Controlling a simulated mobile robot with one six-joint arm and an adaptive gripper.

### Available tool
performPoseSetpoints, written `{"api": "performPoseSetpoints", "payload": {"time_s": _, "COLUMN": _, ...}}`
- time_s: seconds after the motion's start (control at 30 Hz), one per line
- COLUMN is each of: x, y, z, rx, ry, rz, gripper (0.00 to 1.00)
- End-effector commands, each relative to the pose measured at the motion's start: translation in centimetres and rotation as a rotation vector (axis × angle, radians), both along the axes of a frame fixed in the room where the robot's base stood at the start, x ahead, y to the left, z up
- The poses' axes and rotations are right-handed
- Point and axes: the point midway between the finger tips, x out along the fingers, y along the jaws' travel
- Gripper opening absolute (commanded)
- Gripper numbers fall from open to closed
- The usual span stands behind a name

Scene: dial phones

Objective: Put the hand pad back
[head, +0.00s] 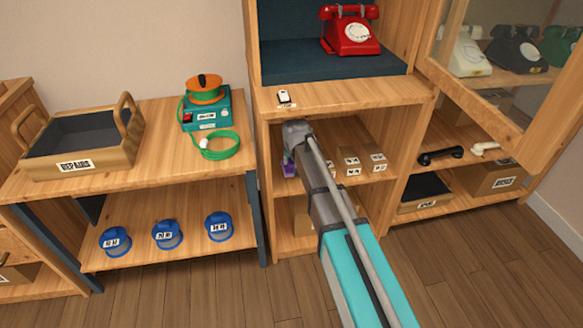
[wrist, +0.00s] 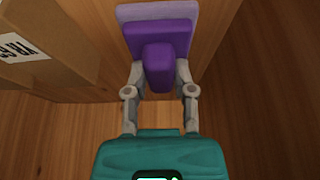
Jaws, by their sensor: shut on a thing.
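The hand pad (wrist: 157,35) is purple, with a blocky handle and a paler lavender plate behind it. My gripper (wrist: 160,75) is shut on its handle, one finger on each side. The plate faces a wooden surface; I cannot tell whether it touches. In the head view a small purple part of the hand pad (head: 289,169) shows at the left side of the middle cabinet's open shelf. My arm hides most of the gripper and the pad there.
A cardboard box (wrist: 48,45) stands close on the left in the wrist view. Several small labelled boxes (head: 352,160) sit on the shelf right of my arm. A red phone (head: 350,30) stands above. A glass door (head: 505,60) hangs open at right. The floor (head: 480,270) is clear.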

Motion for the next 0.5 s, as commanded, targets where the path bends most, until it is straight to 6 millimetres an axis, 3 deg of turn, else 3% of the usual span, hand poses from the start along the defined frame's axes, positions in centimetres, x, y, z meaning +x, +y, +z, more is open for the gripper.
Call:
{"api": "performPoseSetpoints", "payload": {"time_s": 0.2, "x": 0.0, "y": 0.0, "z": -2.1, "rx": 0.0, "ry": 0.0, "rz": 0.0, "gripper": 0.0}}
{"api": "performPoseSetpoints", "payload": {"time_s": 0.5, "x": 0.0, "y": 0.1, "z": -2.4, "rx": 0.0, "ry": 0.0, "rz": 0.001, "gripper": 0.0}}
